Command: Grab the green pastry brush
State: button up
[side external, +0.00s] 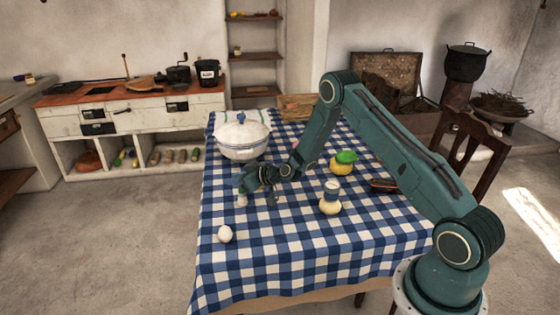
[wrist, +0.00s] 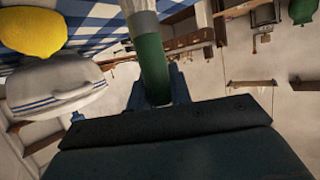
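The green pastry brush shows in the wrist view as a green handle (wrist: 152,68) with a pale end at the top edge of the picture. The blue fingers of my gripper (wrist: 159,92) lie close on both sides of the handle, shut on it. In the side external view my gripper (side external: 258,190) is low over the checked tablecloth, in front of the white tureen. A small pale tip shows below it there. The brush's green handle is hard to tell from my gripper in that view.
The white tureen (side external: 242,140) stands behind my gripper. A cream jar (side external: 330,203) and a yellow-and-green item (side external: 342,164) stand to the right. The front of the tablecloth (side external: 270,270) is clear.

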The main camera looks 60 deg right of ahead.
grip_shut()
jog(key=shift+r, duration=0.1)
notch_tip(320, 180, up, 20)
dwell(0.8)
dwell(0.5)
